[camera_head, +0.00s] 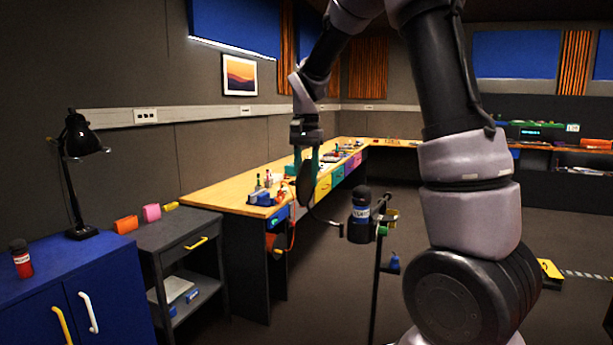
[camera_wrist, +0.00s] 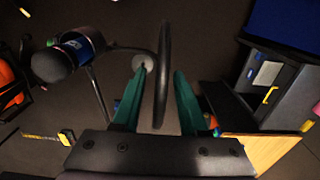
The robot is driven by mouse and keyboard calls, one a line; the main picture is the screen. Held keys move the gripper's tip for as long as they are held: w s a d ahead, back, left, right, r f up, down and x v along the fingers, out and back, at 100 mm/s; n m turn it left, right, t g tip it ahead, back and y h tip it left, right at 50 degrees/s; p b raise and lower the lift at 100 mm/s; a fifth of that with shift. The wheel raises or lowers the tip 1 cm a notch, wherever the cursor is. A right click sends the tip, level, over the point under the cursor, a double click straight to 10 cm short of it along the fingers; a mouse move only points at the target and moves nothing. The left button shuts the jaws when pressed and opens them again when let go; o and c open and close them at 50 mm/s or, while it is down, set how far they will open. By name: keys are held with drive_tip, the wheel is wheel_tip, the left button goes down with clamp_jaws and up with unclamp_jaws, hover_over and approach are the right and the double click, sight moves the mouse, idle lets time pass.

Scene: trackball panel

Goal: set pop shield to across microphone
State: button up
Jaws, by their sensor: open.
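The microphone (camera_head: 360,215) is dark with a blue band and sits on a thin stand (camera_head: 376,280) right of my gripper; in the wrist view the microphone (camera_wrist: 66,58) is at upper left. The pop shield (camera_head: 305,186) is a dark disc on a thin curved gooseneck (camera_head: 325,219), standing off to the left of the microphone. In the wrist view the pop shield (camera_wrist: 163,70) shows nearly edge-on. My gripper (camera_head: 308,164) points down with its teal fingers open on either side of the shield's rim. A gap shows at the right finger; contact on the left is unclear.
A long wooden bench (camera_head: 235,190) with small items runs behind my gripper. A grey cart (camera_head: 180,237), a blue cabinet (camera_head: 75,280) and a black lamp (camera_head: 78,135) stand at left. The floor around the stand looks mostly clear.

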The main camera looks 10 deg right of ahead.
clamp_jaws()
idle(1.3)
